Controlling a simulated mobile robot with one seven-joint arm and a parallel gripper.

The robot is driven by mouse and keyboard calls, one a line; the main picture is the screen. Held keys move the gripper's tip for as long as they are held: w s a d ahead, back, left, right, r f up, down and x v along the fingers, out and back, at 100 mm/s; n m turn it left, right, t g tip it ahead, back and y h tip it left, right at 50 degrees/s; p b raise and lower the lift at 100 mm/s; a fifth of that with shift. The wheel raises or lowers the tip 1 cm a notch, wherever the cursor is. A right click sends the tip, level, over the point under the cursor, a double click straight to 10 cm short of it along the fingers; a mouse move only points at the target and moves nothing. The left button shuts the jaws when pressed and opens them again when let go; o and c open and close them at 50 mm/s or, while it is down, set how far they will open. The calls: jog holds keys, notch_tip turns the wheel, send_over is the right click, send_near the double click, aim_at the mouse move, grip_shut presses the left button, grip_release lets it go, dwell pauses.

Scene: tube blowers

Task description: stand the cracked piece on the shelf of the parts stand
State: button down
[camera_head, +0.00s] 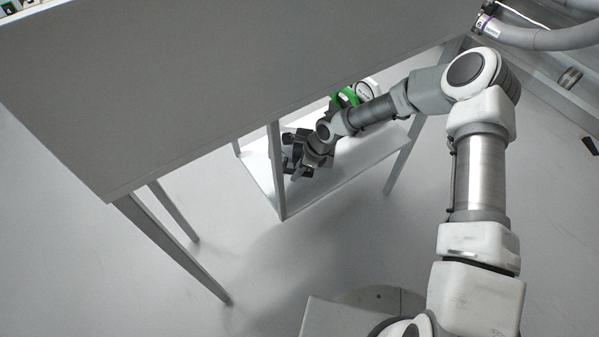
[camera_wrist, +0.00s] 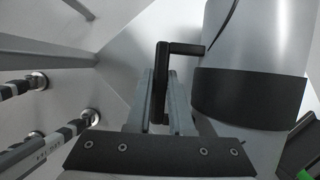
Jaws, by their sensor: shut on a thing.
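The cracked piece (camera_wrist: 250,40) is a large grey cylinder with a black band and a black L-shaped handle (camera_wrist: 185,48). A thin dark crack line runs near its top in the wrist view. My gripper (camera_wrist: 161,88) is shut on the handle, with one finger on each side and the cylinder to the right. In the head view my gripper (camera_head: 300,167) reaches under the grey top, over the white shelf (camera_head: 352,160) of the parts stand. The arm and dark parts there mostly hide the piece. I cannot tell whether it touches the shelf.
A wide grey top (camera_head: 200,85) overhangs the shelf. A stand post (camera_head: 277,170) rises close to my gripper. A green ring-shaped thing (camera_head: 344,98) and a round white-faced thing (camera_head: 363,91) are at the back of the shelf. The shelf's front right is bare.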

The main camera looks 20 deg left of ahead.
jog(key=shift+a, duration=0.1)
jog(key=c, duration=0.8)
grip_release()
